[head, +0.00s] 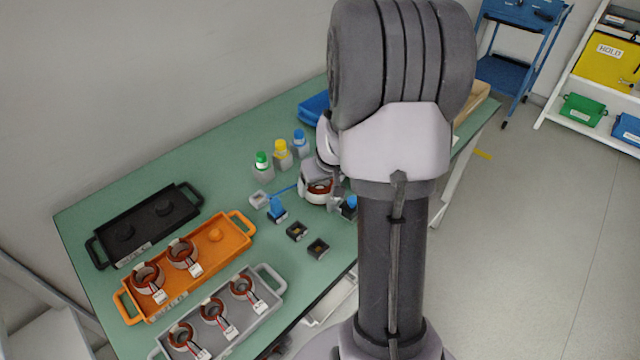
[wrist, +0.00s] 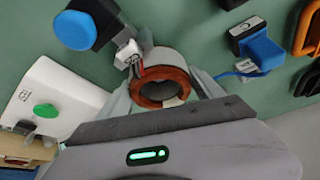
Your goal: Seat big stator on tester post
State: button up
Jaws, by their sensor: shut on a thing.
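A stator with a copper-coloured ring and pale outer wall (wrist: 150,92) sits between the two fingers of my gripper (wrist: 164,84) in the wrist view. My gripper is shut on it. A white tagged connector (wrist: 128,54) with wires hangs at its upper left side. In the head view the held stator (head: 319,187) shows just below my gripper (head: 318,176), over the green table. A white box with a green button (wrist: 45,108) lies left in the wrist view. I cannot make out the tester post, nor whether the stator touches anything below.
A blue-topped clamp (wrist: 262,52) is close on the right in the wrist view; a blue round knob (wrist: 75,30) is upper left. In the head view, bottles (head: 281,153), dark blocks (head: 318,248), an orange tray (head: 222,238), a grey tray (head: 262,318) and a black tray (head: 150,243) stand around.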

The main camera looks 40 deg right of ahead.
jog(key=o, duration=2.1)
jog(key=p+v, duration=0.7)
jog(key=v, duration=1)
jog(key=shift+r, duration=0.25)
jog(key=shift+a, duration=0.1)
